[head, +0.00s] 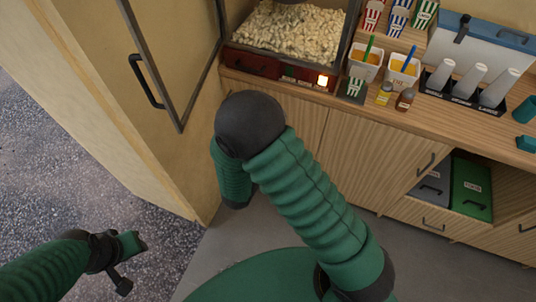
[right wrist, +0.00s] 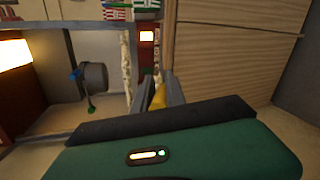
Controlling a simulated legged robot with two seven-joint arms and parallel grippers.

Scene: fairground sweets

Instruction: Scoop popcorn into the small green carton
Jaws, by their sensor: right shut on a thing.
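White popcorn (head: 290,30) lies heaped in the popcorn machine, whose red base (head: 250,64) has a lit button. Another green striped carton (head: 424,13) is on the raised shelf. My right gripper (right wrist: 163,92) is shut on a narrow yellow thing (right wrist: 159,96), mostly hidden by the fingers; I cannot tell what it is. In the head view, my right arm hides that gripper. My left gripper (head: 132,262) is open and empty, low at the left.
Bins (head: 472,188) sit below.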

